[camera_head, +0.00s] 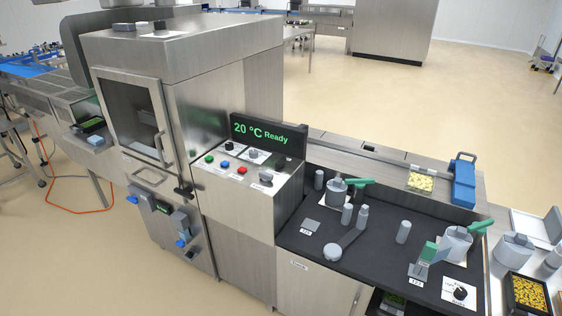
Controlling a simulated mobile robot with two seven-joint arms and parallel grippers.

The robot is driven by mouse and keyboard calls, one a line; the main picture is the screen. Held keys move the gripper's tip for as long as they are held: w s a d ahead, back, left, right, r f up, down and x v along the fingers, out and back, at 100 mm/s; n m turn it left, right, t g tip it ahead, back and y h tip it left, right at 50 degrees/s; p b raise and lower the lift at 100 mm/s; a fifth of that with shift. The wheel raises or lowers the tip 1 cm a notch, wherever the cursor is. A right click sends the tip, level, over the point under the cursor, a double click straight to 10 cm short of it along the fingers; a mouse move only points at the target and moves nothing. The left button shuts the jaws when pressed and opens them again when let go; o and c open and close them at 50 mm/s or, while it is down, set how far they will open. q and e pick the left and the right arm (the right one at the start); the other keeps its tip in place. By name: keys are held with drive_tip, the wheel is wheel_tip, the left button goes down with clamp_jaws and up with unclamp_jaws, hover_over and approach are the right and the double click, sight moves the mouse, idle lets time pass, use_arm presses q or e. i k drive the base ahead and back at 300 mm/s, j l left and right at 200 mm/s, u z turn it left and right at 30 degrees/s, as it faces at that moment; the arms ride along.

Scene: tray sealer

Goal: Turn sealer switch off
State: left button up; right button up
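The sealer (140,80) is a large steel machine at the left, with a windowed door (130,112). A grey and black switch (266,177) sits at the panel's front right. Which one is the sealer switch, and its setting, I cannot tell. The display (266,134) reads "20 °C Ready" in green. Neither gripper is in view.
A black-topped counter (380,255) right of the panel holds grey cylinders and green-handled devices (336,189). A black dial (460,293) on a white plate sits at its front right. A tray of yellow pieces (527,293) stands farther right. Open floor (350,95) lies behind.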

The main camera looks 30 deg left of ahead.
sight(280, 163)
drive_tip(key=u, duration=0.65)
drive_tip(key=i+u, duration=0.3)
drive_tip(key=u, duration=0.2)
drive_tip(key=i+l+u, duration=0.1)
drive_tip(key=i+u, duration=0.35)
drive_tip(key=k, duration=0.1)
